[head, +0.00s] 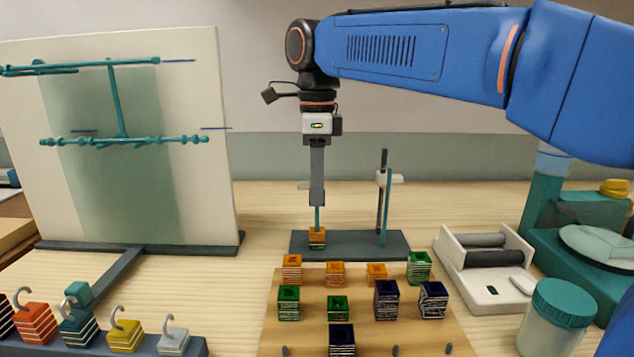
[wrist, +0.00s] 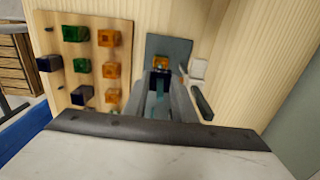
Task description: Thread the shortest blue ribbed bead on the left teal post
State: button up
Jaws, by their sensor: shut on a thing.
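Three dark blue ribbed beads stand on the wooden board: one in the middle right (head: 386,300), one at the right (head: 433,300), and one at the front (head: 341,341), cut by the frame edge. Which is shortest is unclear. The left teal post (head: 317,217) stands on the dark base (head: 350,243). An orange striped bead (head: 317,237) sits low around it, with a darker band below. My gripper (head: 317,200) points down over the post, above that bead.
The right teal post (head: 388,205) stands beside a dark rod with a white clamp (head: 396,178). The wooden board (head: 270,335) also holds orange and green beads. A white tray (head: 480,290) and a teal-lidded jar (head: 558,310) stand at the right. A white panel stands left.

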dwell(0.4)
jog(key=o, duration=1.1)
